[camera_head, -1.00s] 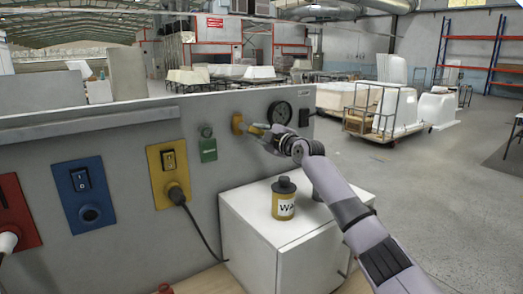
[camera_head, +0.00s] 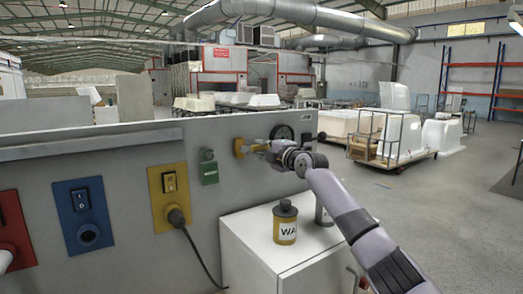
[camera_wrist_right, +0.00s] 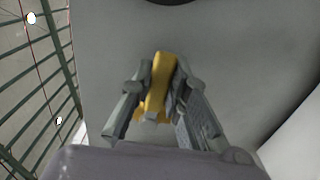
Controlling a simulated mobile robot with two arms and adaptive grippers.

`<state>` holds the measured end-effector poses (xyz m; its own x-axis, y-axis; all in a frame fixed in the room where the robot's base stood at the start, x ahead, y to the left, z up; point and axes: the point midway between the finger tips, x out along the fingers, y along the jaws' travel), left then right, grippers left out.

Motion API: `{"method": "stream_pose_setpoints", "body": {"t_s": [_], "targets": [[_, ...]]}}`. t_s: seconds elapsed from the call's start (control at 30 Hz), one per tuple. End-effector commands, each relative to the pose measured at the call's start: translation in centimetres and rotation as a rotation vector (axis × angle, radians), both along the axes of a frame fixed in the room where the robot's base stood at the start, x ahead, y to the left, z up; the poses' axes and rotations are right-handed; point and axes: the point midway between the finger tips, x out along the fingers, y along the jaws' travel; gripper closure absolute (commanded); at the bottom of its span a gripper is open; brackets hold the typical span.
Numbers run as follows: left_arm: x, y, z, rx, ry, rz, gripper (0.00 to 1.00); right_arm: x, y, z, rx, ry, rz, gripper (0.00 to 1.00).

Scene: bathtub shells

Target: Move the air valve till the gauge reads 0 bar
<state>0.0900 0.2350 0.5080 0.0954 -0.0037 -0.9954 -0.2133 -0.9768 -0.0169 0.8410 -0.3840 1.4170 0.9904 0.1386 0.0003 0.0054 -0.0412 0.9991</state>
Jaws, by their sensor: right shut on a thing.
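The yellow air valve (camera_head: 239,148) is on the grey panel, its lever pointing right, roughly level in the head view. My right gripper (camera_head: 264,147) is shut on the lever. In the right wrist view, the yellow lever (camera_wrist_right: 160,78) is between the two grey fingers (camera_wrist_right: 158,92). The round black gauge (camera_head: 284,132) is just right of the valve, its lower part hidden by my gripper. Its needle and reading are too small to tell. My left gripper is not in view.
A green plate (camera_head: 209,172), yellow switch plate (camera_head: 170,195), blue plate (camera_head: 85,212) and red plate (camera_head: 15,228) are on the panel at left. A yellow canister (camera_head: 285,228) and grey can (camera_head: 322,214) stand on the white cabinet (camera_head: 245,265) under my right arm.

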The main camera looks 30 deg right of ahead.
Motion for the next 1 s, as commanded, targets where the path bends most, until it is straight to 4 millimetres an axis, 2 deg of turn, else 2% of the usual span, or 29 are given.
{"method": "stream_pose_setpoints", "body": {"t_s": [0.27, 0.3, 0.6, 1.0], "targets": [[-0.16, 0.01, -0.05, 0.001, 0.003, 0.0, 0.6, 0.03, 0.03, -0.32, -0.004, 0.006, 0.0, 1.0], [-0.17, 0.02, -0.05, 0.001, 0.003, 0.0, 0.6, 0.04, 0.03, -0.33, -0.004, 0.006, 0.0, 0.84], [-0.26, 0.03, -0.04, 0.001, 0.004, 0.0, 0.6, 0.02, 0.03, -0.17, -0.001, 0.003, 0.0, 0.64], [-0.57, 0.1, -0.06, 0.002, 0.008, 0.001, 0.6, -0.33, -0.07, -0.08, -0.001, 0.001, 0.0, 0.63]]}}
